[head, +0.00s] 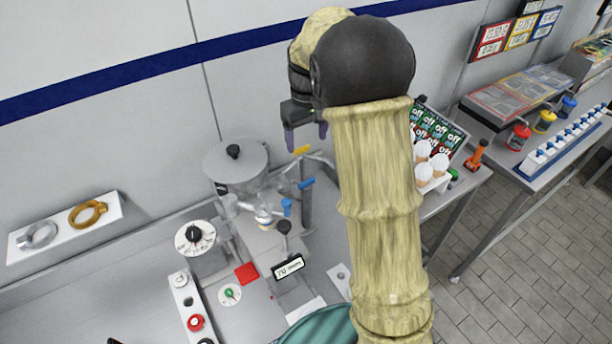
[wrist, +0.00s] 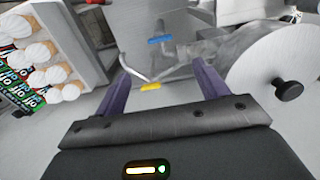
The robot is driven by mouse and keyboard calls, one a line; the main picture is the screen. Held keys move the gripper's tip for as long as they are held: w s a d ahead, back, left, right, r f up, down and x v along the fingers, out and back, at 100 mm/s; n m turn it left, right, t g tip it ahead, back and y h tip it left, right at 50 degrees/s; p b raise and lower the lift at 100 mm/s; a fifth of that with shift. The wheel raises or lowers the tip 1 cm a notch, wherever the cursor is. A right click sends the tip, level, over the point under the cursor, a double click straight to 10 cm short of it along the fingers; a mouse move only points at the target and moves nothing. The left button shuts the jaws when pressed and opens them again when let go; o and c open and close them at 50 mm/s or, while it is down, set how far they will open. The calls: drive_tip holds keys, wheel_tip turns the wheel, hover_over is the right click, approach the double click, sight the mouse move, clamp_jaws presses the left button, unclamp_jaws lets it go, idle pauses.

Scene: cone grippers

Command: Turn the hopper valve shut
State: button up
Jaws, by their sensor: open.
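The grey hopper (head: 246,183) with a round lid (head: 228,166) and black knob stands on the counter in the head view. The lid (wrist: 262,70) is at the right in the wrist view. Metal pipework beside it carries a yellow handle (head: 302,150) and a blue handle (head: 306,184). In the wrist view the yellow handle (wrist: 150,87) lies between my fingers and the blue handle (wrist: 160,39) lies beyond them. Which handle is the hopper valve, I cannot tell. My gripper (head: 306,134), also in the wrist view (wrist: 160,65), is open and empty above the pipework.
A rack of white-topped cones (head: 430,165) stands right of my arm. Dials (head: 194,237), a red square (head: 246,273) and a small black display (head: 288,267) are on the front counter. A wall shelf (head: 66,228) holds two rings. Tiled floor is clear at right.

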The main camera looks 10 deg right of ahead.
sight(307, 181)
wheel_tip(307, 181, down, 15)
drive_tip(key=p, duration=0.3)
drive_tip(key=shift+r+p, duration=0.1)
drive_tip(key=shift+p, duration=0.25)
drive_tip(key=c, duration=1)
